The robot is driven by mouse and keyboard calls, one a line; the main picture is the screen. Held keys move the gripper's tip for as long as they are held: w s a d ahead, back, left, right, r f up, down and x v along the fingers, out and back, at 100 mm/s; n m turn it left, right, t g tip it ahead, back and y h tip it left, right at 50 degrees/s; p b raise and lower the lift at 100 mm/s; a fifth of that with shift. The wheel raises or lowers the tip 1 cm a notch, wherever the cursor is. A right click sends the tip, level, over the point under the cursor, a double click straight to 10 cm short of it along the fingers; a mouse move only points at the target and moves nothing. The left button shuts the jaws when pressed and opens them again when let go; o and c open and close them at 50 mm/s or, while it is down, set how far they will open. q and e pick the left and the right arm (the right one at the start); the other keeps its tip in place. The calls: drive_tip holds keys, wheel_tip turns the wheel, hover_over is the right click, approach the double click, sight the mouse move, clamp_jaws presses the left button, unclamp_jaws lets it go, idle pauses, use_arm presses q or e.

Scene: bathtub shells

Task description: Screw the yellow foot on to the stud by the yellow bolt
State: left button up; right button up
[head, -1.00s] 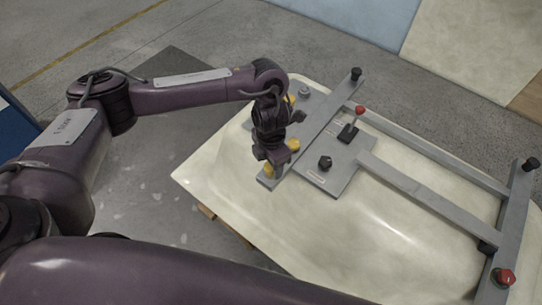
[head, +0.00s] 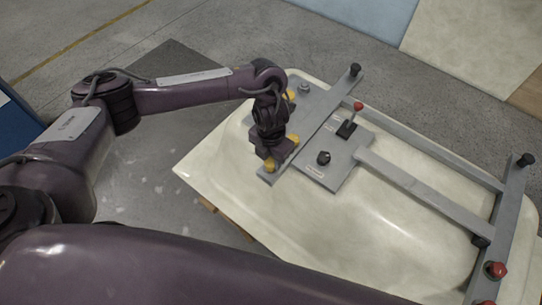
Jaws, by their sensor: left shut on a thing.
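My left gripper (head: 269,157) points down over the near left end of the grey crossbar (head: 325,107). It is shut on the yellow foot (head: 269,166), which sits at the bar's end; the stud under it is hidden. Another yellow piece (head: 294,140), perhaps the yellow bolt, shows just right of the gripper. A further yellow piece (head: 291,95) is partly hidden behind my wrist. My right gripper is out of view.
The grey frame lies on an upturned cream bathtub shell (head: 225,150). Its plate carries a black knob (head: 323,158) and a red-tipped lever (head: 358,106). A red knob (head: 496,270) and black-topped posts stand at the bar ends.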

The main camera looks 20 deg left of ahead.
use_arm(q)
drive_tip(key=shift+f+m+b, duration=0.1)
drive_tip(key=shift+m+b, duration=1.6)
drive_tip(key=shift+m, duration=0.4)
drive_tip(key=m+b, duration=0.2)
drive_tip(key=m, duration=0.3)
drive_tip(key=m+b, duration=0.1)
drive_tip(key=m, duration=0.3)
drive_tip(key=o, duration=1.1)
drive_tip(key=shift+c, duration=0.7)
